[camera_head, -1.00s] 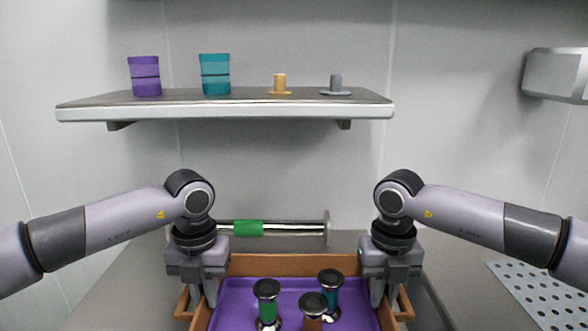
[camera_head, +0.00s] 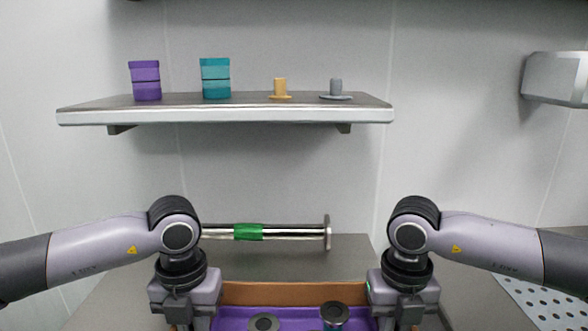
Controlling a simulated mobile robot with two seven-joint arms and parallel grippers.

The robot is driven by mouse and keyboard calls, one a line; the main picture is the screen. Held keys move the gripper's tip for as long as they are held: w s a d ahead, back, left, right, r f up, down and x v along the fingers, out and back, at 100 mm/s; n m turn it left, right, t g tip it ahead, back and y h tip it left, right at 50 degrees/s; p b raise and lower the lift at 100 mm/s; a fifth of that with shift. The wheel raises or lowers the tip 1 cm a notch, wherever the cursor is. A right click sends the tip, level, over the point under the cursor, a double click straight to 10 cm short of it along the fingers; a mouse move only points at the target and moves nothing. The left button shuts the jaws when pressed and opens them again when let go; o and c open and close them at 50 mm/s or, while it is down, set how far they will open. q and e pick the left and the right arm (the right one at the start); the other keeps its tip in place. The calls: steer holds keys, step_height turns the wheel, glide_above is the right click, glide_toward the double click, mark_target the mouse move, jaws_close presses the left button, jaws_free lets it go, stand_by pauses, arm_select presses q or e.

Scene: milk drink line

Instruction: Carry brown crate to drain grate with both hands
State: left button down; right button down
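The brown crate (camera_head: 290,293) is at the bottom centre, with its back wall and part of its purple inside in view. Its near part is below the picture. The dark tops of two containers show in it, one (camera_head: 263,321) at the left and one with a teal body (camera_head: 334,316) at the right. My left gripper (camera_head: 190,322) is at the crate's left side and my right gripper (camera_head: 402,322) at its right side. Both fingertips are largely cut off, but the crate moves with them. The perforated drain grate (camera_head: 545,302) is at the lower right, partly behind my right arm.
A wall shelf (camera_head: 230,117) above holds purple and teal cups and two small pegs. A metal box (camera_head: 557,78) is on the wall at the upper right. Counter shows bare left of the crate.

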arm_select(q)
steer(key=shift+s+r, duration=0.1)
steer(key=shift+s, duration=0.1)
arm_select(e)
steer(key=shift+s+r, duration=0.1)
steer(key=shift+s, duration=0.1)
steer(key=shift+w+r, duration=0.1)
